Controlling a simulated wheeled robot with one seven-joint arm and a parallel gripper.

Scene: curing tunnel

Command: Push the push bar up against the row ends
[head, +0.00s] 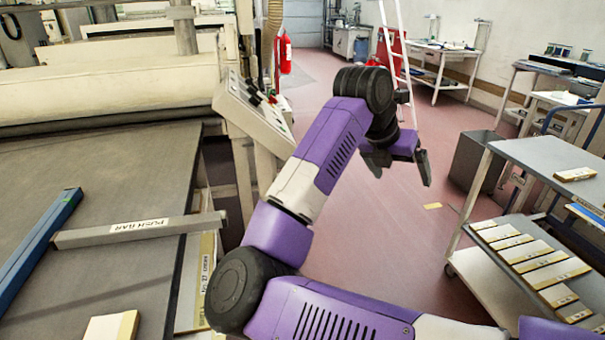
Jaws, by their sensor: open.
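The push bar (105,233), a grey bar with a white "PUSH BAR" label, lies across the flat bed (100,172) at the left, its right end sticking out past the bed's edge. Its left end is close to a blue rail (40,238); I cannot tell whether they touch. A pale block (112,327) with a yellow edge lies on the bed nearer to me, apart from the bar. Row ends are not clearly identifiable. My gripper (400,175) is open and empty over the floor, well to the right of the bar.
A control panel (252,112) stands at the bed's far right corner. A cart (550,165) with several pale strips on its lower shelf stands at right, near a grey bin (478,160).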

